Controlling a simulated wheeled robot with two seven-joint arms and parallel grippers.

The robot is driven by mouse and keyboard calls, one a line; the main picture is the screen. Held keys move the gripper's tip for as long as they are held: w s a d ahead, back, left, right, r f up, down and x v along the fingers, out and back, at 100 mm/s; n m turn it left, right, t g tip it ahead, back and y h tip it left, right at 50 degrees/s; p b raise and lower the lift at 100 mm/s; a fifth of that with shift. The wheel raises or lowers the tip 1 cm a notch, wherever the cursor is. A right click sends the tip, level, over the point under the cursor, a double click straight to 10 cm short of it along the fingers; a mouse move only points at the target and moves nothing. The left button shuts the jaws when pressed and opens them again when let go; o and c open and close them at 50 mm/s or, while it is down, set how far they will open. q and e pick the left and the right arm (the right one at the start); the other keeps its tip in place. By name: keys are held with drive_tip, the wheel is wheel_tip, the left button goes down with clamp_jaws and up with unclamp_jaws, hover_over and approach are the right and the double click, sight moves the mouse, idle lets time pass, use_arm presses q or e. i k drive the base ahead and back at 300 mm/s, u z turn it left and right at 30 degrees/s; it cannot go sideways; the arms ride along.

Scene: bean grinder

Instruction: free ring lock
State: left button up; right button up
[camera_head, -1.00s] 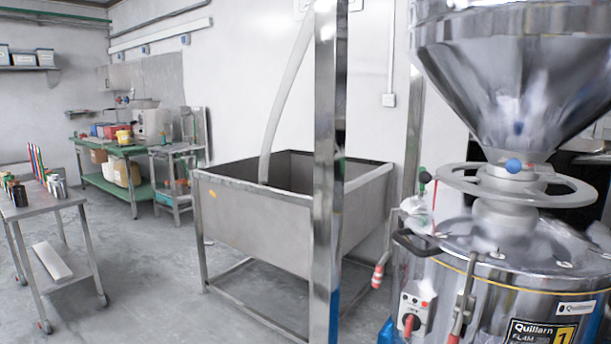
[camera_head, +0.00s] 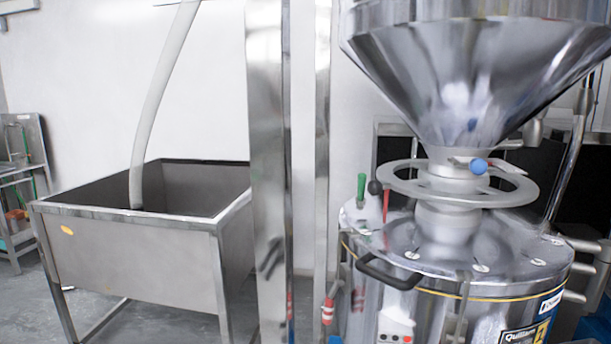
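The bean grinder (camera_head: 400,305) stands at the right, a round steel body with a yellow line around its upper edge. A grey ring (camera_head: 385,190) sits around the neck below the big steel funnel (camera_head: 470,75). A blue knob (camera_head: 479,166) is on the neck just above the ring. I cannot tell which part is the ring lock. Neither of my grippers shows in the view.
A black handle (camera_head: 390,275) juts from the grinder. Grey floor shows at the lower left.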

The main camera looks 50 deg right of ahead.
sight(360, 200)
drive_tip(key=i, duration=2.75)
drive_tip(key=z, duration=0.3)
drive_tip(key=k, duration=1.35)
drive_tip(key=z, duration=1.45)
